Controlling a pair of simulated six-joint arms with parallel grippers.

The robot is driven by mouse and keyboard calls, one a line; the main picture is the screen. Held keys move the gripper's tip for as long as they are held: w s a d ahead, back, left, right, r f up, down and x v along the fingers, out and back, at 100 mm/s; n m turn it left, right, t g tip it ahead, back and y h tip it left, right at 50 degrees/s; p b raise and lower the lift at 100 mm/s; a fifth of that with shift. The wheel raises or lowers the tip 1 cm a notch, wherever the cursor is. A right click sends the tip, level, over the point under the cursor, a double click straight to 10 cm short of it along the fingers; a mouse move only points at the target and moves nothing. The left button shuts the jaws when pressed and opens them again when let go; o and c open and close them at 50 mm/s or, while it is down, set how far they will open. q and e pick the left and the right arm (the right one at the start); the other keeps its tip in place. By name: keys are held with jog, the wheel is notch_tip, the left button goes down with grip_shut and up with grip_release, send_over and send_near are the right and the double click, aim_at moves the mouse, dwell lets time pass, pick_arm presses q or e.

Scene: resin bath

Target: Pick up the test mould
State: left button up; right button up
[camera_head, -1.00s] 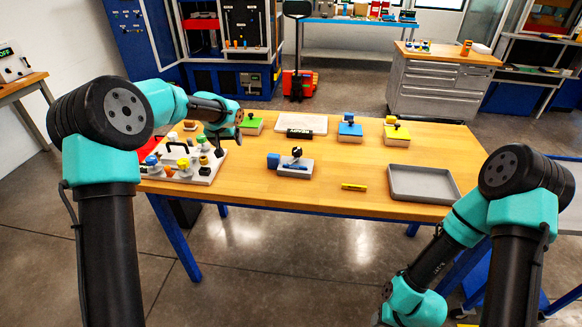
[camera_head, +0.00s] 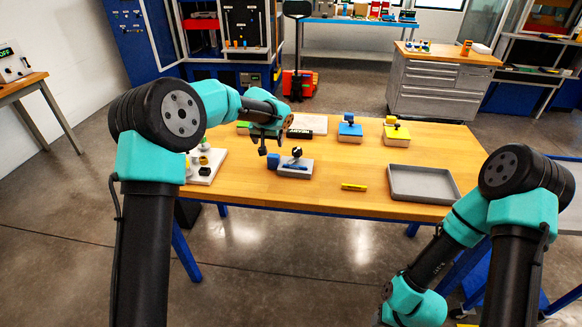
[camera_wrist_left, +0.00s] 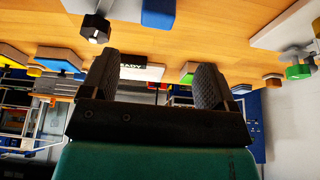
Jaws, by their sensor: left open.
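A pale grey block (camera_head: 303,170) carries a blue cube (camera_head: 273,161) and a dark knob (camera_head: 297,153). It rests on the wooden table (camera_head: 338,203); I cannot tell surely whether it is the test mould. Similar blocks with a blue top (camera_head: 350,130) and a yellow top (camera_head: 397,133) stand farther back. A green-topped block (camera_head: 243,128) is mostly hidden behind my left arm. My left gripper (camera_head: 270,143) is open and empty, above and just behind the grey block. In the left wrist view, nothing is between its fingers (camera_wrist_left: 153,88). My right gripper is out of view.
A pale board with several fittings (camera_head: 208,166) is partly hidden at the left. A small dark display (camera_head: 300,134) stands before a white slab (camera_head: 310,122). A yellow marker (camera_head: 354,187) and an empty grey tray (camera_head: 424,184) lie at the right.

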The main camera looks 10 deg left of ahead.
aim_at(273, 155)
pick_arm(q)
jog(key=x, duration=0.5)
jog(key=shift+f, duration=0.25)
jog(key=shift+d+x, duration=0.2)
jog(key=shift+x, duration=2.4)
jog(key=shift+s, duration=0.1)
jog(key=shift+c, duration=0.2)
jog(key=c, duration=1.2)
jog(key=shift+r, duration=0.15)
jog(key=shift+c, duration=0.2)
